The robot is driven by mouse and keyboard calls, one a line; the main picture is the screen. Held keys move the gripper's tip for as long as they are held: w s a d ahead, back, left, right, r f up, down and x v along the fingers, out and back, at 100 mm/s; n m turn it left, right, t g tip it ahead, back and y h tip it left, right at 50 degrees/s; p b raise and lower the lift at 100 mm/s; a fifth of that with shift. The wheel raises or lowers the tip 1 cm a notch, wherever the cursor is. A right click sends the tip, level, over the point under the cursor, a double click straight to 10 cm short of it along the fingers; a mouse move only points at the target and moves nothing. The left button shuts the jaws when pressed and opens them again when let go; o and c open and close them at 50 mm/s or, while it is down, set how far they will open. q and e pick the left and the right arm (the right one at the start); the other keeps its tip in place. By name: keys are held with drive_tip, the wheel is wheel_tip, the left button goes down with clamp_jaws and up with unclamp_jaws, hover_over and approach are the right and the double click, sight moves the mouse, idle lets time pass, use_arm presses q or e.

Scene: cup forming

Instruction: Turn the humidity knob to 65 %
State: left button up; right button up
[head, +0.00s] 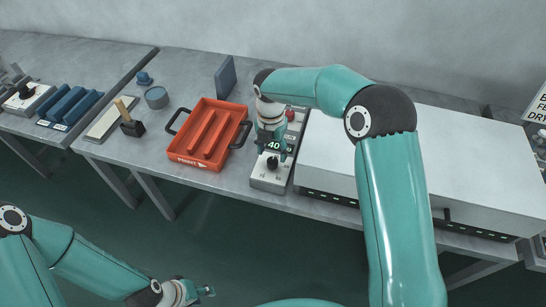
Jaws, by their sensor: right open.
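The humidity control box (266,183) is a pale panel on the table, left of the big white cabinet. Its black knob (272,163) is near the front, with scale marks around it. A small dark display (273,145) above the knob reads 40. My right gripper (271,151) points down over the box, just behind the knob, and is open. It partly hides the upper panel; I cannot tell whether its fingers touch the knob. My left gripper (205,291) is low at the front, away from the table; its jaws are too small to read.
An orange tray (184,157) marked "Planet" stands close left of the box. The white cabinet (460,165) stands close on its right. A red button (291,115) is at the box's back. A wooden-handled tool (131,126), a blue-grey cup (156,97) and an upright grey-blue plate (225,77) stand further left.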

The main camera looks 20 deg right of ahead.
sight(272, 160)
drive_tip(key=shift+f, duration=2.1)
drive_tip(key=shift+c, duration=0.2)
clamp_jaws()
